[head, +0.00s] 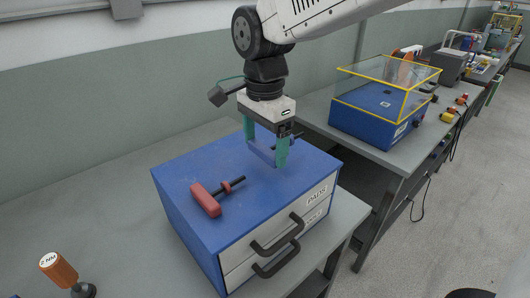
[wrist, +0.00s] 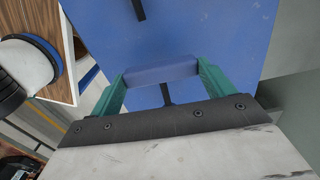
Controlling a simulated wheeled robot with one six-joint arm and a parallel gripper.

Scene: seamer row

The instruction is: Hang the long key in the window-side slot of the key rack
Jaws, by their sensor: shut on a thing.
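My gripper (head: 265,152) has teal fingers and is shut on the blue handle (head: 261,154) of a key, just above the blue cabinet top. In the wrist view the blue handle (wrist: 160,74) spans between the fingertips (wrist: 160,84), with a short piece of black shaft (wrist: 166,95) below it. A second key with a red handle (head: 206,199) and black shaft lies on the cabinet top, left of my gripper. I cannot tell which key is the long one. I cannot make out the key rack in either view.
The blue cabinet (head: 190,222) has two white drawers with black handles (head: 277,234). An orange-handled tool (head: 59,269) marked 2 NM stands at the front left. A blue machine with a yellow-framed clear cover (head: 384,92) stands on the bench at right.

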